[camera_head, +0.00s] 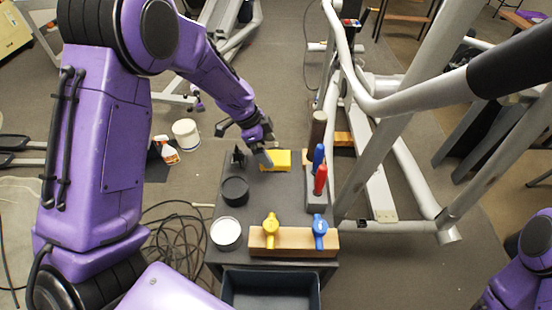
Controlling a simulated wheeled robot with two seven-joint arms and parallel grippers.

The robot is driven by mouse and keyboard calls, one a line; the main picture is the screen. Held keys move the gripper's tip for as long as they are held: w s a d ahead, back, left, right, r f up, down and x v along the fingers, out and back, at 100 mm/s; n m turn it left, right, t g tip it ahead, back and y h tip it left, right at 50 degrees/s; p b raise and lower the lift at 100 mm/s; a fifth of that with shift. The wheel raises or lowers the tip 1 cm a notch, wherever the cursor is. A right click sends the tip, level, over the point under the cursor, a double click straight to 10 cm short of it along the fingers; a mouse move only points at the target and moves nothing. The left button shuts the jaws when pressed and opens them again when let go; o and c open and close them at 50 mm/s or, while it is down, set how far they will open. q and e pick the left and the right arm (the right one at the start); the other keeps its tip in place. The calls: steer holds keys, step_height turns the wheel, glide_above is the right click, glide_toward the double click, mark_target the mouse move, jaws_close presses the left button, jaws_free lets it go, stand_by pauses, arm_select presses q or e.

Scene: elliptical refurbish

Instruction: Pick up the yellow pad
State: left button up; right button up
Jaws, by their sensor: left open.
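The yellow pad (279,161) lies near the far edge of the dark grey table (268,198). My left gripper (260,151) reaches in from the upper left and is open. Its fingers are at the left end of the pad and hide a little of it there. I cannot tell whether they touch the pad. Only part of my right arm shows at the lower right edge, and its gripper is out of view.
Blue (319,157) and red (321,179) handles stand right of the pad. A black round container (235,191) and a white-filled one (226,233) stand left. A wooden block (291,251) with yellow and blue valves lies nearer. Elliptical machine bars (392,140) rise close at right.

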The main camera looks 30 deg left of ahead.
mark_target(274, 157)
arm_select(q)
steer(key=x, duration=0.3)
steer(key=shift+d+p, duration=0.1)
steer(key=shift+p, duration=0.2)
steer(key=shift+d+f, duration=0.15)
steer(key=shift+f, duration=0.25)
steer(key=c, duration=1.1)
steer(key=shift+o, duration=0.2)
